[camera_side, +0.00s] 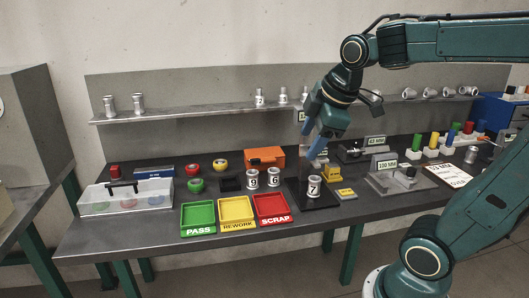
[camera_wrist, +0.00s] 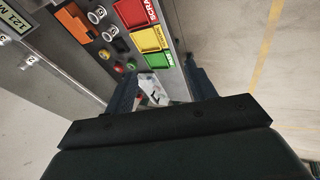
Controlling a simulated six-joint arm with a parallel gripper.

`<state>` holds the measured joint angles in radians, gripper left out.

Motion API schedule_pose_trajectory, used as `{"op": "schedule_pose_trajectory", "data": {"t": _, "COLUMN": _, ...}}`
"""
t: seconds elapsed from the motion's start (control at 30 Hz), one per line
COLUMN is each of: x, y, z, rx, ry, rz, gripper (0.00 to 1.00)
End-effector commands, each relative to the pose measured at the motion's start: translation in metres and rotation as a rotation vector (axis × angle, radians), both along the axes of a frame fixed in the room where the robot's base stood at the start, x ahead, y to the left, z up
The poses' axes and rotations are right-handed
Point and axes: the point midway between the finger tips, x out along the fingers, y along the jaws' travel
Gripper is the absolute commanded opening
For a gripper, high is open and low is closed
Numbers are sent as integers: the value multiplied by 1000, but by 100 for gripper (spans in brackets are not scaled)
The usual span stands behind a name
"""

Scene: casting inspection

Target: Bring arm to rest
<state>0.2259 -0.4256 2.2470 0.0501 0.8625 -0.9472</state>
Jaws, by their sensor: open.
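My gripper (camera_side: 311,138) hangs in the air above the bench (camera_side: 150,222) in the side view, its blue fingers apart and tilted downward. The wrist view shows my gripper (camera_wrist: 160,92) with a gap between its fingers and nothing held. Below it in the side view, a casting marked 7 (camera_side: 314,186) stands on a dark stand. Castings marked 9 (camera_side: 253,179) and 6 (camera_side: 274,177) stand to its left, apart from my gripper.
Green PASS (camera_side: 198,217), yellow REWORK (camera_side: 237,211) and red SCRAP (camera_side: 272,208) trays line the front edge. A clear-lidded box (camera_side: 125,197) sits at left, an orange case (camera_side: 264,157) behind. Gauges (camera_side: 393,180) and colored pieces (camera_side: 432,144) occupy the right. A shelf (camera_side: 200,110) runs behind.

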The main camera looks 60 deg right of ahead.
Motion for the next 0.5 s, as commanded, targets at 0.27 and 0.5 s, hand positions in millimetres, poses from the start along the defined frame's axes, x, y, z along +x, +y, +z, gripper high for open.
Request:
{"op": "schedule_pose_trajectory", "data": {"t": 0.27, "x": -37, "y": 36, "z": -10, "rx": 176, "ry": -58, "rz": -233, "gripper": 56}}
{"op": "schedule_pose_trajectory", "data": {"t": 0.5, "x": -67, "y": 59, "z": -23, "rx": 327, "ry": -86, "rz": -433, "gripper": 56}}
